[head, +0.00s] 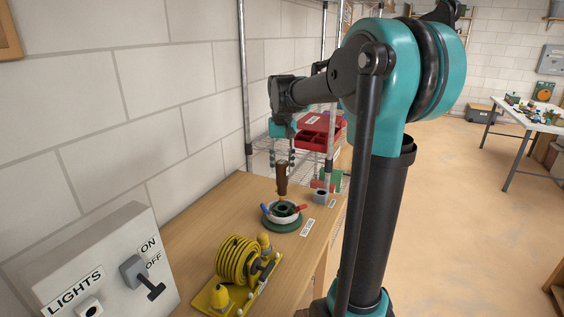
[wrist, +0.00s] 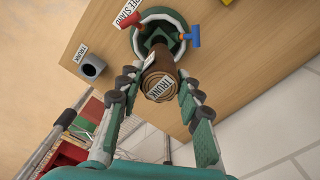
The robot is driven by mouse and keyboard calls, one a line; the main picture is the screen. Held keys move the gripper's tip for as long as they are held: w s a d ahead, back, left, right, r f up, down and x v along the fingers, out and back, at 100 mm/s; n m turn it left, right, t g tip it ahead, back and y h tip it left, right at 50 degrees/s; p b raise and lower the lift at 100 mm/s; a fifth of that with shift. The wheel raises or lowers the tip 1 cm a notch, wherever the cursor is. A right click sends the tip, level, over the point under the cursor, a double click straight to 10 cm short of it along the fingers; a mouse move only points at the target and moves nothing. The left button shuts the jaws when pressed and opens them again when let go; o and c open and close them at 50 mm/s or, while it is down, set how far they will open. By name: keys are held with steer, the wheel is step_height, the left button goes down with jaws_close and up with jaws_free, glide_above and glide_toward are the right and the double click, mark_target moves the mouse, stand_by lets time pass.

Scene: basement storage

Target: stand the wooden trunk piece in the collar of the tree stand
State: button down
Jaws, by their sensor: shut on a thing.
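The brown wooden trunk piece (head: 282,180) is upright, or nearly so, over the tree stand (head: 283,223) in the head view. The stand is a green round base with a white ring and red and blue handles. My gripper (head: 281,163) is shut on the trunk's upper part from above. In the wrist view the trunk's labelled end (wrist: 161,86) lies between the fingers of my gripper (wrist: 160,78). Behind it the stand (wrist: 150,17) shows its dark collar, partly hidden by the trunk. I cannot tell whether the trunk's lower end is inside the collar or just above it.
A grey holder (head: 320,197) labelled for the trunk stands right of the stand. A yellow cable reel (head: 243,262) stands nearer on the wooden bench (head: 190,240). Red bins (head: 318,130) sit on a wire shelf behind. A light switch box (head: 105,265) is at lower left.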

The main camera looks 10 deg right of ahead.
mark_target(282, 188)
steer(key=shift+f, duration=2.35)
steer(key=shift+f, duration=2.5)
steer(key=c, duration=1)
jaws_free()
steer(key=shift+o, duration=0.2)
steer(key=shift+r, duration=0.1)
step_height(282, 188, up, 12)
steer(key=shift+f, duration=0.1)
